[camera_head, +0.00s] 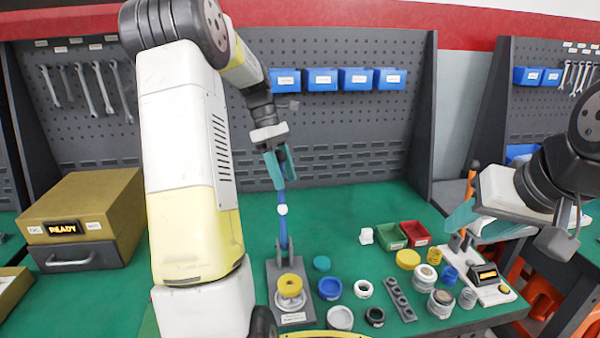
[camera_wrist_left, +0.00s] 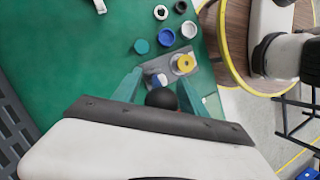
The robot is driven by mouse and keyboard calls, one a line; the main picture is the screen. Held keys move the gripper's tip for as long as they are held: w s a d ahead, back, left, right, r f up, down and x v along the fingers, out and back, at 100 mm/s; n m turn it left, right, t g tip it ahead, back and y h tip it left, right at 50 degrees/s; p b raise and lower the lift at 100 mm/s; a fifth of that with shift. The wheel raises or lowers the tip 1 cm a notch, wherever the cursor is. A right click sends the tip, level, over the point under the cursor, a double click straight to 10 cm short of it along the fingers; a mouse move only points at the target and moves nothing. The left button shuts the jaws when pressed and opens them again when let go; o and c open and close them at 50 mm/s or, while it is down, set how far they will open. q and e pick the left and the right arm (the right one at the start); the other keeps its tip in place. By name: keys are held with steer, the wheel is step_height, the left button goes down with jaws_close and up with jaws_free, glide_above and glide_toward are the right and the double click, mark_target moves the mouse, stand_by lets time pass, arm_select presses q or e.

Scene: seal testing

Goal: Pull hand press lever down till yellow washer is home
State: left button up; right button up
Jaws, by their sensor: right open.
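The hand press (camera_head: 272,268) stands on the green bench, with a dark base plate and a blue lever (camera_head: 283,238) that points nearly straight up. The yellow washer (camera_head: 291,284) sits over a white round part on the base; it also shows in the left wrist view (camera_wrist_left: 184,63). I cannot tell how deep it is seated. My left gripper (camera_head: 280,168) is at the lever's top, pointing down. In the left wrist view the lever's black knob (camera_wrist_left: 160,98) lies between its fingers, which look apart from it. My right gripper (camera_head: 462,218) is open and empty, over the right bench side.
Blue (camera_head: 330,288) and white rings lie right of the press, near a dark strip with holes (camera_head: 399,299). Green and red bins (camera_head: 415,233) stand behind them. A small device (camera_head: 486,275) is at right. A READY box (camera_head: 85,225) stands at left. The bench behind the press is clear.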

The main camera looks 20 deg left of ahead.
arm_select(q)
jaws_close()
stand_by(1.2)
